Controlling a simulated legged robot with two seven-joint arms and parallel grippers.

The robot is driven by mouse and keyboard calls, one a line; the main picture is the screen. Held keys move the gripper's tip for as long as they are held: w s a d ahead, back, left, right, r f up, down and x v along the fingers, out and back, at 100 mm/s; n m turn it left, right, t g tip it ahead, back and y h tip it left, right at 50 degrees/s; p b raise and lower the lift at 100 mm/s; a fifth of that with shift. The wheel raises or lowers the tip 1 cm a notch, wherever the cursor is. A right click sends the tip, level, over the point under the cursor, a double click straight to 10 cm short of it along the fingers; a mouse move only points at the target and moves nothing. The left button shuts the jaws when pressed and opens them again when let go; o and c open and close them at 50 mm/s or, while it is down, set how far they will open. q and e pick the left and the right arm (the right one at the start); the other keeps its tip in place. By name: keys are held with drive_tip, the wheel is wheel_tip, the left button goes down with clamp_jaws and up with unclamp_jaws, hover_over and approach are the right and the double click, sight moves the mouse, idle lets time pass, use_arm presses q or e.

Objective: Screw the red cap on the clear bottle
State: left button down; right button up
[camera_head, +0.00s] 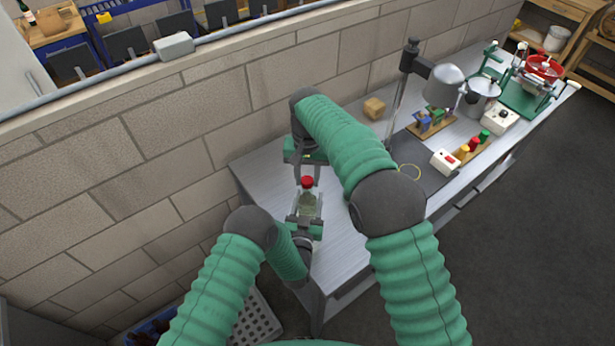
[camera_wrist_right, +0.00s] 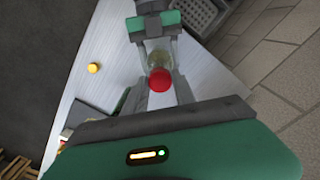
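A yellow cap-like piece (camera_wrist_right: 93,68) lies on the table. A block wall runs behind. A grey crate (camera_head: 254,322) is below.

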drive_tip(key=o, duration=0.4)
drive_tip(key=shift+r, duration=2.2)
drive_tip(key=shift+c, duration=0.4)
drive_tip(key=r+n, duration=0.1)
drive_tip(key=n, duration=0.3)
drive_tip(key=shift+r, duration=0.4)
drive_tip(key=r+n, duration=0.1)
drive_tip(key=n, duration=0.3)
drive_tip(key=shift+r, duration=0.4)
drive_tip(key=shift+f, duration=0.1)
